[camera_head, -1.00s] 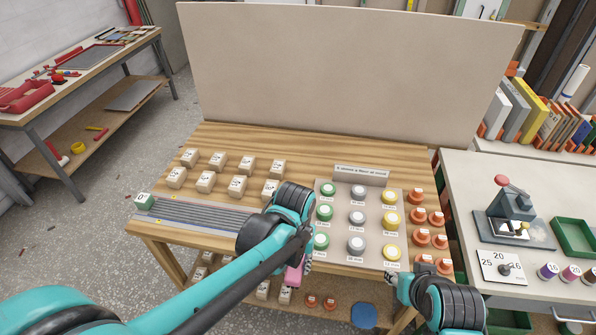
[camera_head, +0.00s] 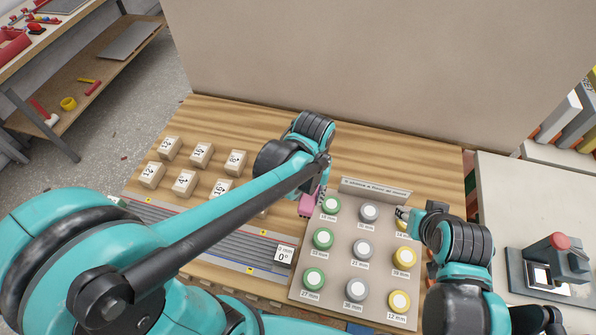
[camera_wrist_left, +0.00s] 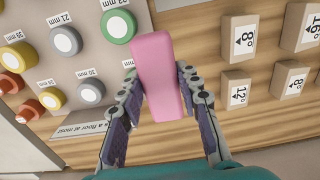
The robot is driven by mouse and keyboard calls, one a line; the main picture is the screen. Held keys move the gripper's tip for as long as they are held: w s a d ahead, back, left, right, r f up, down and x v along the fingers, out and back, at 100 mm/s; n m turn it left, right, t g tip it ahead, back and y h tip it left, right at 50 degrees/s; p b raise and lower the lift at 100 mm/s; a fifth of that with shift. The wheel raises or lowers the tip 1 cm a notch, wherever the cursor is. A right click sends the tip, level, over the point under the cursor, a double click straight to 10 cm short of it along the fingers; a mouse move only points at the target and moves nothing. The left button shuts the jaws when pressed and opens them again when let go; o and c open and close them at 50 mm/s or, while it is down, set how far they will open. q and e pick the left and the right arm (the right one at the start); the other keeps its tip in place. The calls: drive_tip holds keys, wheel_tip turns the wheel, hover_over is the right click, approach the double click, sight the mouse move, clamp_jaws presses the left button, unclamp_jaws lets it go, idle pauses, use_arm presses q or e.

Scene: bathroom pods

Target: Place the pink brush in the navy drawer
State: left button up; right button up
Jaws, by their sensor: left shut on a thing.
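The pink brush (camera_head: 307,205) is a plain pink block in my left gripper (camera_head: 318,192), over the bench near the upper left corner of the button board. In the left wrist view the brush (camera_wrist_left: 160,75) sits between both fingers of the left gripper (camera_wrist_left: 158,92), which is shut on it. My arm covers part of the gripper in the head view. My right gripper (camera_head: 402,213) is over the right side of the board; its fingers are too small to judge. I cannot make out a navy drawer in either view.
The grey board (camera_head: 341,236) carries green, grey and yellow buttons. Wooden blocks (camera_head: 184,182) with angle marks stand left on the bench, behind a grey rail (camera_head: 190,238). A tall beige panel (camera_head: 340,70) closes the back. A device with a red knob (camera_head: 559,241) stands right.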

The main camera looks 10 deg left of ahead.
use_arm(q)
drive_tip(key=w+a+f+b, duration=0.1)
drive_tip(key=w+a+f, duration=0.1)
drive_tip(key=w, duration=0.1)
drive_tip(key=w+a+f+b, duration=0.1)
drive_tip(key=w+a+f, duration=0.1)
drive_tip(key=w, duration=0.1)
drive_tip(key=w+a+f+b, duration=0.1)
drive_tip(key=w+a+f, duration=0.1)
drive_tip(key=w+f, duration=0.1)
drive_tip(key=shift+w+a+b, duration=0.2)
drive_tip(key=shift+a+b, duration=0.15)
wheel_tip(320, 180, down, 4)
drive_tip(key=shift+f+b, duration=0.1)
drive_tip(key=shift+b, duration=0.8)
drive_tip(key=shift+f, duration=0.1)
drive_tip(key=o, duration=1.2)
drive_tip(key=shift+r, duration=0.2)
